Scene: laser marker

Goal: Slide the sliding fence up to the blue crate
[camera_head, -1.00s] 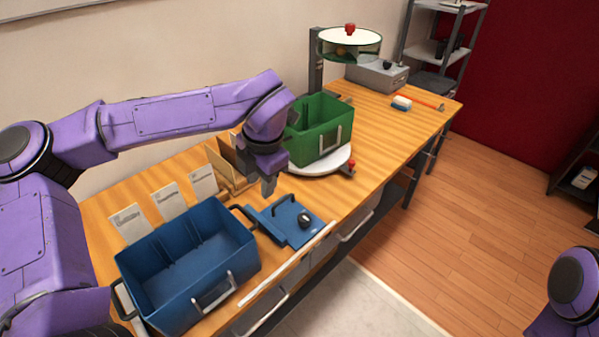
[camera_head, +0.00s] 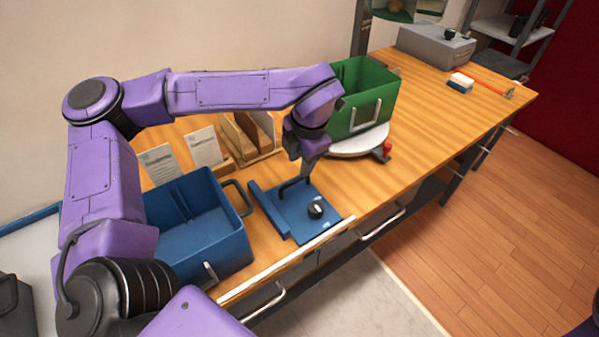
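The blue crate (camera_head: 225,239) is open-topped and stands on the bench at the lower left, partly covered by my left arm. The sliding fence (camera_head: 267,209) is a blue plate with a raised bar along its left side. A narrow strip of wood shows between the bar and the crate. My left gripper (camera_head: 304,174) points down at the handle by the plate's far edge. Its fingers are seen edge-on, so contact and opening are unclear. My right gripper is out of view.
A green crate (camera_head: 345,117) stands on a white turntable (camera_head: 361,143) behind the fence. Wooden dividers (camera_head: 249,138) and white cards (camera_head: 206,148) stand behind the blue crate.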

